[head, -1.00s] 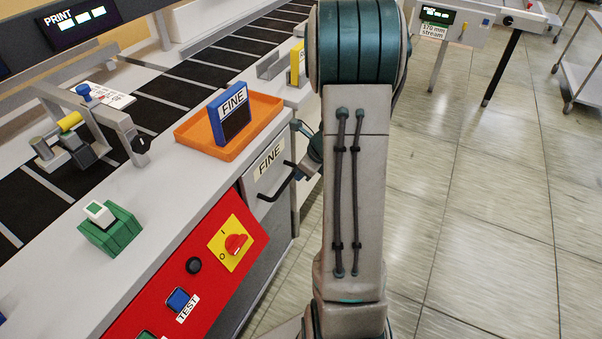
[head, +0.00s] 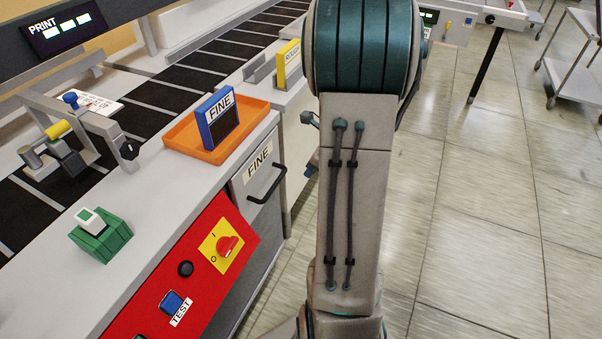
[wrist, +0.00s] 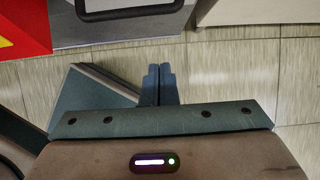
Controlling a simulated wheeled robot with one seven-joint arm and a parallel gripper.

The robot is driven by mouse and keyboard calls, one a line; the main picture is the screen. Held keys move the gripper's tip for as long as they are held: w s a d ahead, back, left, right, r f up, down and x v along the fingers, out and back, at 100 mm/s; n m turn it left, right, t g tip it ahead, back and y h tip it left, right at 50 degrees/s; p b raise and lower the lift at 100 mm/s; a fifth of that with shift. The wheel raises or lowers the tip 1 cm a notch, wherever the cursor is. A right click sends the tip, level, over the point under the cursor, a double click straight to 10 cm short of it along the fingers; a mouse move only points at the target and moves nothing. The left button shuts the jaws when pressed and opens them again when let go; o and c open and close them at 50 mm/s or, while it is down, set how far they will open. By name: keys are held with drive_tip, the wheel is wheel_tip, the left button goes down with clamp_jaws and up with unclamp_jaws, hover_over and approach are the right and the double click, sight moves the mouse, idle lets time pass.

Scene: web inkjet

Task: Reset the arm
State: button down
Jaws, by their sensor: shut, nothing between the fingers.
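My arm (head: 350,200) stands upright in the middle of the head view, in front of the machine's right end. It hides most of my gripper there; only small bits show at the arm's left edge. In the wrist view my gripper (wrist: 159,84) has its two blue-grey fingers together, with nothing between them. The fingers point toward the grey drawer front, below its dark handle (wrist: 128,10), over the tiled floor. In the head view the drawer marked FINE (head: 258,165) is shut, with its black handle (head: 268,184) to the left of my arm.
An orange tray (head: 178,139) holding a blue FINE block (head: 218,118) is on the counter. A green block (head: 101,236) and a red control panel (head: 185,283) with a TEST button are nearer. A yellow block (head: 289,62) stands farther back. Floor right of my arm is clear; a cart (head: 570,65) stands beyond.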

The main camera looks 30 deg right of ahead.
drive_tip(key=shift+v, duration=1.9)
drive_tip(key=shift+d+p, duration=0.1)
drive_tip(key=shift+p, duration=0.2)
drive_tip(key=s+a+r+n+h+p, duration=0.1)
drive_tip(key=s+a+r+n+p, duration=0.5)
drive_tip(key=a+r+n, duration=0.4)
drive_tip(key=s+a+r+n+g+h+p, duration=0.1)
drive_tip(key=s+a+r+n+p, duration=0.4)
drive_tip(key=a+r+n, duration=0.6)
drive_tip(key=s+n, duration=0.1)
drive_tip(key=n, duration=0.7)
drive_tip(key=shift+s+r+g+h+p, duration=0.3)
drive_tip(key=shift+r+h+p, duration=0.05)
drive_tip(key=shift+r+h, duration=0.05)
